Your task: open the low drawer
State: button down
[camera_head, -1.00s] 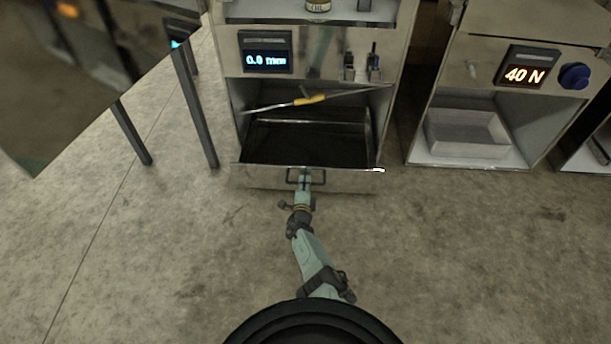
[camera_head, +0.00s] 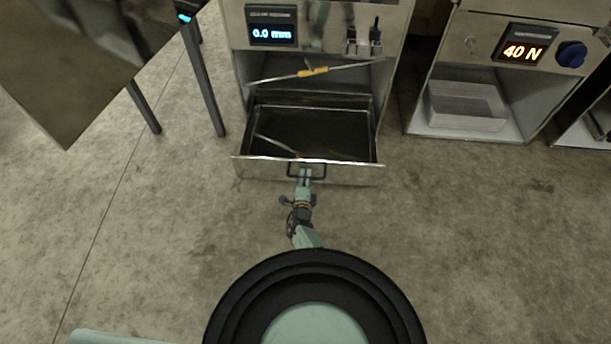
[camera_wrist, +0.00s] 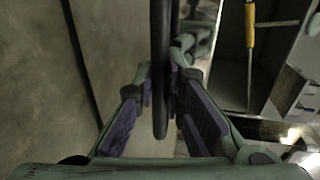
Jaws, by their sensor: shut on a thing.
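The low drawer (camera_head: 250,169) is pulled out from the bottom of the metal cabinet, and its dark inside shows. A dark bar handle (camera_head: 322,170) sits at the middle of its front panel; it also shows in the wrist view (camera_wrist: 160,70) as an upright dark bar between the fingers. My gripper (camera_head: 305,176) is at the handle, and in the wrist view the purple finger pads (camera_wrist: 165,115) stand on both sides of the bar. A thin rod-like shape lies inside the drawer or is reflected there; I cannot tell which.
A yellow-handled tool (camera_head: 313,71) lies across the opening above the drawer. To the right, another metal unit with a "40 N" display (camera_head: 523,52) holds a clear bin (camera_head: 465,105). A table with dark legs (camera_head: 204,85) stands at left. The floor in front is clear.

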jog(key=c, duration=1.7)
grip_release()
jog(key=shift+o, duration=0.2)
